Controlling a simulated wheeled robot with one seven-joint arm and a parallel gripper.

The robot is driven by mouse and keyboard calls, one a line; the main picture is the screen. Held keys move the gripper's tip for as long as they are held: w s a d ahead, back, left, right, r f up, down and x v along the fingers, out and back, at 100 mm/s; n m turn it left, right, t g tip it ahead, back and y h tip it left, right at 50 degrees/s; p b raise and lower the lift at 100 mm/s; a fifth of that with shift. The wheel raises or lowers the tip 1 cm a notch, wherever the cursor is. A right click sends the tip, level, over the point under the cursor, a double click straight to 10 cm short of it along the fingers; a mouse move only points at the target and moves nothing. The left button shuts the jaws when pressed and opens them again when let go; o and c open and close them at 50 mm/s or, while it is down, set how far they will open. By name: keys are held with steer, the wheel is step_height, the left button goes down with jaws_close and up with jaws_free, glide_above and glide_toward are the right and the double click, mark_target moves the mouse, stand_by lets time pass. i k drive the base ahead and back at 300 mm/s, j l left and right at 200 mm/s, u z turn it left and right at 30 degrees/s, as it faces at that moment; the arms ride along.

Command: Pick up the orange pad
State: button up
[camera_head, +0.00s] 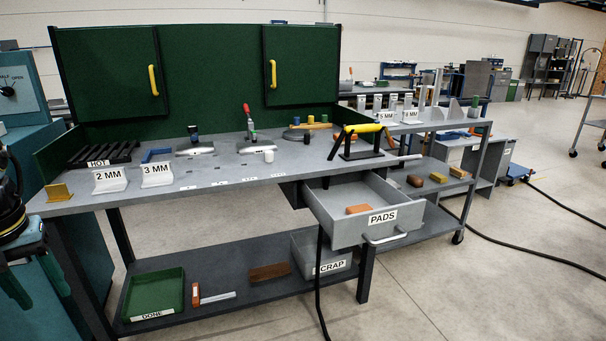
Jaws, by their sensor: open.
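An orange pad (359,209) lies flat in the open drawer (345,235) labelled PADS, which is pulled out under the right part of the workbench. The pad is near the drawer's front wall, just behind the label, and this wall may hide its lower edge. No other pad shows in the drawer.
The grey bench (225,176) holds 2 MM and 3 MM signs, clamps and a yellow-handled tool (363,129). Below are a green DONE tray (153,294) and a SCRAP bin (325,262). Blocks lie on the right shelf (428,199). Floor in front is mostly clear; cables cross it.

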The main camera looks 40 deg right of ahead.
mark_target(364, 207)
steer(key=i+l+z, duration=0.1)
steer(key=l, duration=0.3)
steer(key=i+l, duration=0.1)
steer(key=l, duration=0.25)
steer(key=i+l+z, duration=0.15)
steer(key=l, duration=0.2)
steer(key=i+l, duration=0.1)
steer(key=l, duration=0.3)
steer(key=i+l+z, duration=0.15)
steer(key=l, duration=0.2)
steer(key=i+l, duration=0.1)
steer(key=l, duration=0.25)
steer(key=z, duration=0.05)
